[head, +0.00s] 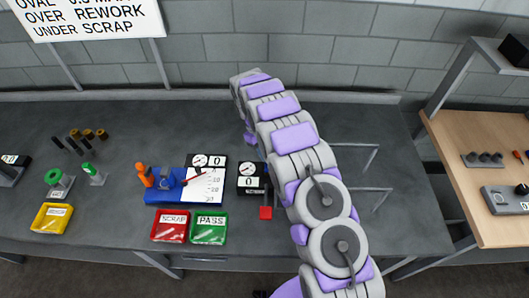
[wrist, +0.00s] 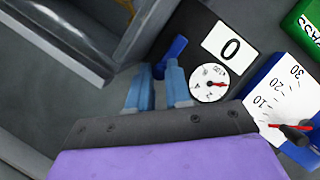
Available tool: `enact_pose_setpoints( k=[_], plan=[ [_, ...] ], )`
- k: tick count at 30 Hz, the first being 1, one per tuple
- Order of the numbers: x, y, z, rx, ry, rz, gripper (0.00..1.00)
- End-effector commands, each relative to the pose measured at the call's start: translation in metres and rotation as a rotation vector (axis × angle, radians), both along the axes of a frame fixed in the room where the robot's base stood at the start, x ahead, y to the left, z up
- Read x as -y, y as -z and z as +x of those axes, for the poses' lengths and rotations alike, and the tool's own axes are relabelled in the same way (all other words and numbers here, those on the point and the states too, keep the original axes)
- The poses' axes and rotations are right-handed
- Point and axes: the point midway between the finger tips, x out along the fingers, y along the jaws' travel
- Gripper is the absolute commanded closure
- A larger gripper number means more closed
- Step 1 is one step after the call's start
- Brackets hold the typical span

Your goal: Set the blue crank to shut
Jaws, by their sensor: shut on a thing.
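The blue crank (wrist: 172,52) shows in the wrist view at the side of a black box (wrist: 207,23) with a dial (wrist: 209,83) and a "0" plate. My gripper (wrist: 158,80) has light blue fingers, which are closed in on the crank's lower part. The crank's upper end sticks out beyond the fingertips. The part between the fingers is mostly hidden. In the head view the black box (head: 252,190) stands just left of my arm. The crank and my fingertips cannot be made out there.
A blue gauge block (head: 160,198) with a scale stands left of the box. Red SCRAP (head: 170,240) and green PASS (head: 209,241) trays lie in front. Wire racks (head: 375,190) stand to the right.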

Motion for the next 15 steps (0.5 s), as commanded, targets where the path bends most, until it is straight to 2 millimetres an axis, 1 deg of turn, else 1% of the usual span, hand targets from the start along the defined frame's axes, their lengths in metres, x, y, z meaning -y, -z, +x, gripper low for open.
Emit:
enact_pose_setpoints(
  k=[5, 6, 12, 13, 15],
  plan=[
    [0.0011, 0.0014, -0.0012, -0.004, 0.001, -0.001, 1.0],
    [0.0011, 0.0015, -0.0013, -0.004, 0.001, -0.001, 0.78],
    [0.001, 0.0008, -0.0008, -0.002, -0.001, 0.0, 0.58],
    [0.0009, 0.0007, -0.0006, -0.002, -0.001, -0.001, 0.57],
    [0.0011, 0.0005, -0.0002, -0.002, -0.001, -0.001, 0.57]
  ],
)
